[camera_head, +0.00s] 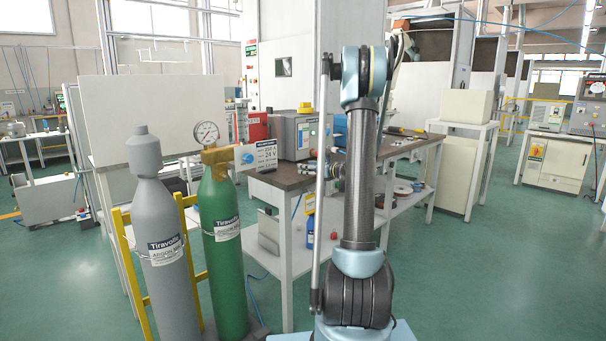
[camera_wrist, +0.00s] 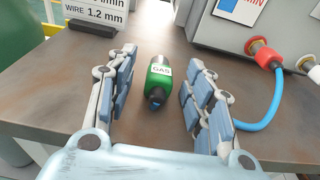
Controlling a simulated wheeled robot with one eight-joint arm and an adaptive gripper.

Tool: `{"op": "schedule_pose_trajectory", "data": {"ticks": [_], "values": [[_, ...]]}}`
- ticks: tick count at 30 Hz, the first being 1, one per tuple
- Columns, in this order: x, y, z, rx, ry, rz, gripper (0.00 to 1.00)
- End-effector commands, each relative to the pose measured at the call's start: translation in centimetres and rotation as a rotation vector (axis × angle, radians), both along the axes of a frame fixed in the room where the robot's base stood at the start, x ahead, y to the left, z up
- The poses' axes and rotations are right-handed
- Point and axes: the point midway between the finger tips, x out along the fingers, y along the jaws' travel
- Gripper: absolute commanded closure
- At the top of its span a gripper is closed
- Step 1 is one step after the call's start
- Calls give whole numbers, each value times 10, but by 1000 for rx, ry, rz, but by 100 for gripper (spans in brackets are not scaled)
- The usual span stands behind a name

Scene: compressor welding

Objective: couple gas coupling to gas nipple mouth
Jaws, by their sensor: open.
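The gas coupling (camera_wrist: 159,79) lies on the brown bench top in the wrist view. It has a green body, a white GAS label and dark ends. My gripper (camera_wrist: 160,72) is open, with one finger on each side of the coupling and a visible gap to both. In the camera_head view my gripper is mostly hidden by my arm, above the bench. On the grey machine's front in the wrist view is a fitting with a red ring (camera_wrist: 263,54), and a second one is at the right edge (camera_wrist: 311,70). I cannot tell which is the gas nipple mouth.
A blue hose (camera_wrist: 271,108) curves down from the fittings onto the bench, close to the right finger. A sign (camera_head: 257,155) stands at the bench's left end. A green cylinder (camera_head: 226,270) with a gauge and a grey cylinder (camera_head: 171,290) stand left of the bench (camera_head: 281,178).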

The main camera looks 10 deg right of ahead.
Motion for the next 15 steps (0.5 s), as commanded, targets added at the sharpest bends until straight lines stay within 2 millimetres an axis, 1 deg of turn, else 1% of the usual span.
{"op": "schedule_pose_trajectory", "data": {"ticks": [3, 4, 10, 15], "values": [[0, 0, 0, 0, 0, 0, 52], [0, 0, 0, 0, 0, 0, 55], [-1, 0, 0, 0, 0, 0, 100], [-1, 0, 0, 0, 0, 0, 100]]}}
